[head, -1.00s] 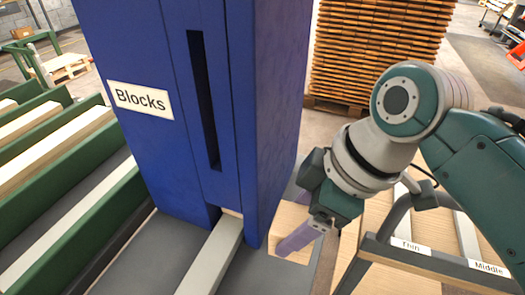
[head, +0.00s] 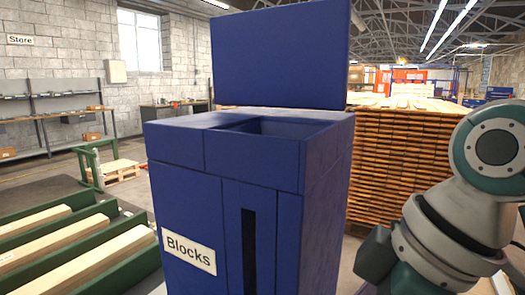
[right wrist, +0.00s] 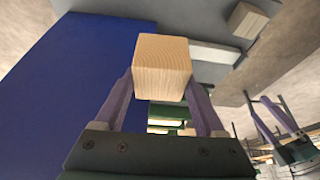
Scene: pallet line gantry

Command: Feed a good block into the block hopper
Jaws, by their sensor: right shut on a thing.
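The blue block hopper (head: 240,180), labelled "Blocks", stands in the middle of the head view. Its open top (head: 275,127) shows, and so does a dark vertical slot in its front. My right gripper (right wrist: 160,84) is shut on a pale wooden block (right wrist: 162,65) in the right wrist view. The block is held between the purple fingers, with the hopper's blue wall beside it. In the head view my right wrist is right of the hopper, and its fingers are out of frame. My left gripper (right wrist: 276,118) shows at the right of the wrist view, fingers apart and empty.
A raised blue panel (head: 282,55) stands behind the hopper's opening. Stacked wooden pallets (head: 400,165) are behind it to the right. Green troughs with timber (head: 60,250) lie at left. Another wooden block (right wrist: 247,20) lies below in the wrist view.

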